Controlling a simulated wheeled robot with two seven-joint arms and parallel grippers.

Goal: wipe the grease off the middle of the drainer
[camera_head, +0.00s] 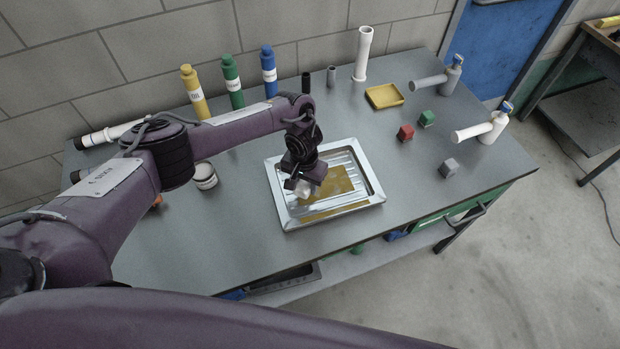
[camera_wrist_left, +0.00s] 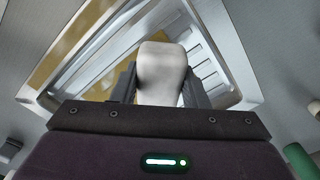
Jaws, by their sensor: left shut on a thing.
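The drainer (camera_head: 372,187) is a shiny metal tray with ridges on the grey bench. Brown-yellow grease (camera_head: 338,181) covers its middle, with another strip near its front edge. My left gripper (camera_head: 303,184) is over the left part of the drainer, shut on a whitish cloth or sponge. In the left wrist view this white thing (camera_wrist_left: 162,72) sits between the two dark fingers, above the drainer (camera_wrist_left: 215,75), with grease (camera_wrist_left: 95,62) to its left. I cannot tell whether it touches the surface. My right gripper is not in view.
Yellow (camera_head: 196,92), green (camera_head: 233,85) and blue (camera_head: 269,72) bottles stand behind my arm. A can (camera_head: 204,176) stands left of the drainer.

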